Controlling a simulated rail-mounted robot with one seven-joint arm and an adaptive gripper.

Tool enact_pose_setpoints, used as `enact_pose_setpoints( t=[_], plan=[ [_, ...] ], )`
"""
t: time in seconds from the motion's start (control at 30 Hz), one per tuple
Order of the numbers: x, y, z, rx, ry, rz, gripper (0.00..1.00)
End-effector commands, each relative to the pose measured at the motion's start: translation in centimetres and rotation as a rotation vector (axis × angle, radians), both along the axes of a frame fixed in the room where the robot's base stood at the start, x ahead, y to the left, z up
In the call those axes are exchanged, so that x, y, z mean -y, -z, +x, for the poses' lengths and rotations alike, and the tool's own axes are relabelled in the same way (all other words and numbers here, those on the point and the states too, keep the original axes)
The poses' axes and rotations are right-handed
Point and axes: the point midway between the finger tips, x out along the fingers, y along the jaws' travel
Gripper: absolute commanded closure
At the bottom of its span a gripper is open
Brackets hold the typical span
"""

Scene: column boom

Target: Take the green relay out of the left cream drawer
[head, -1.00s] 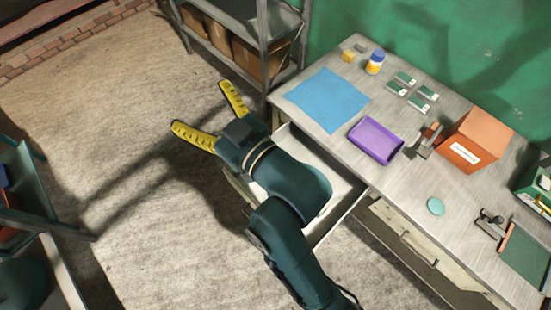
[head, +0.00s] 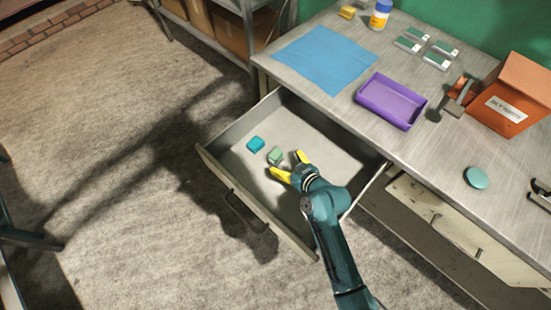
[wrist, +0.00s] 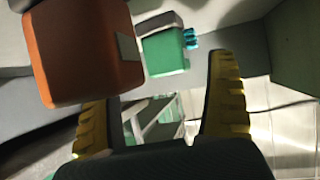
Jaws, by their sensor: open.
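The left cream drawer (head: 235,202) stands pulled out under the bench. Inside it, the green relay (head: 275,156) sits on the drawer floor beside a teal block (head: 255,144). My gripper (head: 287,163) is over the drawer, its yellow fingers apart, close to the relay on its right side. In the wrist view the green relay (wrist: 165,52) shows with a grey part, beyond the fingers and between their lines. My gripper (wrist: 160,82) is empty there. An orange block (wrist: 85,45) fills the upper left of that view, partly covering the left finger; I cannot make it out in the head view.
The bench top holds a blue mat (head: 325,60), a purple tray (head: 390,101), an orange box (head: 515,97) and a teal disc (head: 476,177). A second cream drawer (head: 470,235) is to the right. The floor left of the open drawer is clear.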

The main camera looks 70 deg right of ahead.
Motion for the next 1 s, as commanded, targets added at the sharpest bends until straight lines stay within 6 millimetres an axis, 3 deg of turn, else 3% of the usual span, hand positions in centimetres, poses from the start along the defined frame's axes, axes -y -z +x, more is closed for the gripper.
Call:
enact_pose_setpoints(
  t=[0.33, 0.63, 1.0],
  plan=[
    [2.0, 1.9, 4.5, 0.001, -0.001, 0.000, 0.12],
    [2.3, 2.0, 4.9, -0.001, -0.001, 0.001, 0.12],
    [2.3, 2.0, 4.9, 0.000, -0.001, 0.000, 0.83]
  ],
)
